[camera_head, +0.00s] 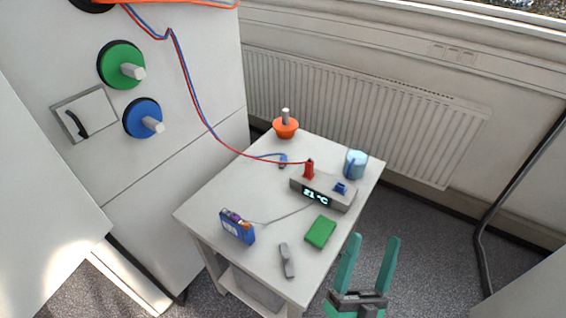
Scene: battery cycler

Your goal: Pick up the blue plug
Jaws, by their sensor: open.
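The blue plug (283,161) is small and lies on the white table (215,200), at the end of a blue wire, just behind the grey device (331,188). A red plug (308,168) stands upright on the left part of that device, and a blue socket (340,188) sits on its right part. My gripper (375,239) is open and empty, its teal fingers pointing up in the picture, at the lower right, apart from the blue plug.
A blue battery pack (237,227), a green block (320,231) and a grey tool (287,260) lie on the near part. An orange knob-like piece (286,127) and a blue cup (355,164) stand at the back. Red and blue wires (190,85) hang from the cabinet.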

